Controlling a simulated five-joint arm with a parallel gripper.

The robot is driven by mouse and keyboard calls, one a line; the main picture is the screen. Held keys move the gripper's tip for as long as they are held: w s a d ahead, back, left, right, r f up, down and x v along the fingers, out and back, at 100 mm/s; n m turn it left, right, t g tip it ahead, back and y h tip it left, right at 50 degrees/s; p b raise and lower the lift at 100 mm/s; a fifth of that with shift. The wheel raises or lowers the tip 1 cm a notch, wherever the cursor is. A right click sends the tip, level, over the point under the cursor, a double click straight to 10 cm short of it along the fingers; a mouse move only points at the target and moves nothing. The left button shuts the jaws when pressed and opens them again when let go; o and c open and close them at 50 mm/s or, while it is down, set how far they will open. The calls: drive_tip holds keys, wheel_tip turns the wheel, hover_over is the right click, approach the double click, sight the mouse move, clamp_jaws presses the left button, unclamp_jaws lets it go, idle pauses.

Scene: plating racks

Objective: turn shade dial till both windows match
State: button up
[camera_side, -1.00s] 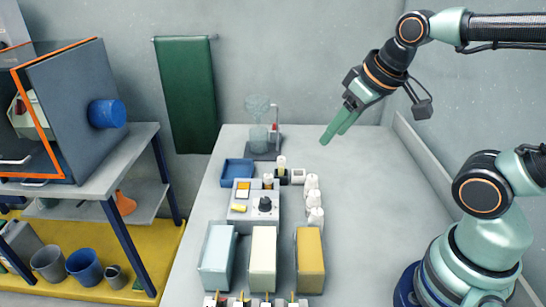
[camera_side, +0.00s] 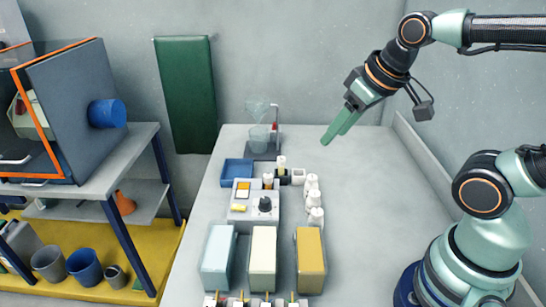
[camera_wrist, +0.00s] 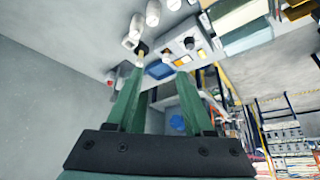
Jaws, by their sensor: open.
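A grey box carries the black shade dial (camera_side: 265,204) on its top, right of centre. Left of the dial, near the back of the box, are the windows (camera_side: 243,189); an orange patch shows there, but they are too small to compare shades. A yellow piece (camera_side: 239,208) sits at the box's front left. My gripper (camera_side: 326,140) hangs high over the bench, behind and right of the box, with green fingers pointing down-left. In the wrist view my gripper (camera_wrist: 158,80) has its two fingers apart with nothing between them. It touches nothing.
Three tanks, pale blue (camera_side: 218,258), cream (camera_side: 263,257) and yellow (camera_side: 310,260), stand in front of the box. White bottles (camera_side: 314,198) line its right side. A blue tray (camera_side: 237,172) and a glass vessel (camera_side: 259,136) are behind. The bench's right side is clear.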

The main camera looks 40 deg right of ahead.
drive_tip(key=shift+o, duration=0.9)
drive_tip(key=n+g, duration=0.6)
hover_over(265, 200)
wheel_tip(265, 200, down, 7)
wheel_tip(265, 200, down, 12)
clamp_jaws()
